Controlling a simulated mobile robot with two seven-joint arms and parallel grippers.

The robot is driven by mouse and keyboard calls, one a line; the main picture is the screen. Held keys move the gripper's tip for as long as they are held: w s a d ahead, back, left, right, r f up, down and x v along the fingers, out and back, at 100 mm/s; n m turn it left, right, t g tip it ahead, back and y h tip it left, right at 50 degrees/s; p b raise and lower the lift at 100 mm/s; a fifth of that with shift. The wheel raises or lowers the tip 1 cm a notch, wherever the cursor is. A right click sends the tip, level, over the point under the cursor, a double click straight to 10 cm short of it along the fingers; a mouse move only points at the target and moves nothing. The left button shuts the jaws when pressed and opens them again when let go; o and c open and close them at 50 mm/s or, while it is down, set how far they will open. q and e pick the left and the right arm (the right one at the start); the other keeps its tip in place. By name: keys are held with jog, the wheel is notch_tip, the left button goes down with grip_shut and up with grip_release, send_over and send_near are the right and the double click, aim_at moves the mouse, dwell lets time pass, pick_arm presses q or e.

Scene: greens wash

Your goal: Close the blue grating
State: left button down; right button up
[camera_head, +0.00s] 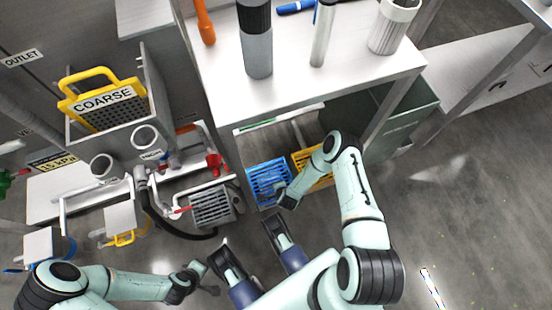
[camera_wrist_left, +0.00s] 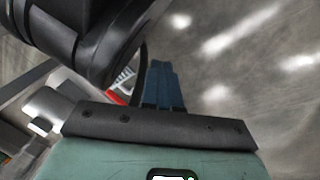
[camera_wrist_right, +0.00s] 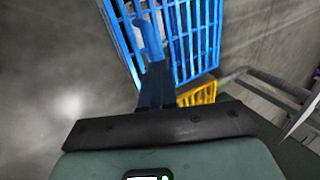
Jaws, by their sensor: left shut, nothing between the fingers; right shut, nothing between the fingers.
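The blue grating (camera_head: 266,184) stands low under the front edge of the white table. In the right wrist view the blue grating (camera_wrist_right: 195,40) fills the top, with barred parts meeting at an angle. My right gripper (camera_head: 283,192) is at its lower right side in the head view. Its fingers (camera_wrist_right: 156,85) are shut and empty, just in front of a curved blue piece that looks like a handle; I cannot tell whether they touch it. My left gripper (camera_head: 200,276) is shut and empty, low above the floor, away from the grating. Its closed fingers show in the left wrist view (camera_wrist_left: 162,85).
A yellow grating (camera_head: 318,170) sits right of the blue one, partly behind my right arm. Left are a grey slotted box (camera_head: 212,206), pipes with red valves, and a yellow COARSE grating (camera_head: 105,102) in a grey holder. Bottles stand on the table (camera_head: 290,90). The right floor is open.

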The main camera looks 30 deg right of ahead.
jog(key=o, duration=0.7)
jog(key=shift+w+d+r, duration=0.1)
jog(key=shift+w+r, duration=0.05)
jog(key=shift+c, duration=0.2)
pick_arm(q)
jog(key=shift+r, duration=0.1)
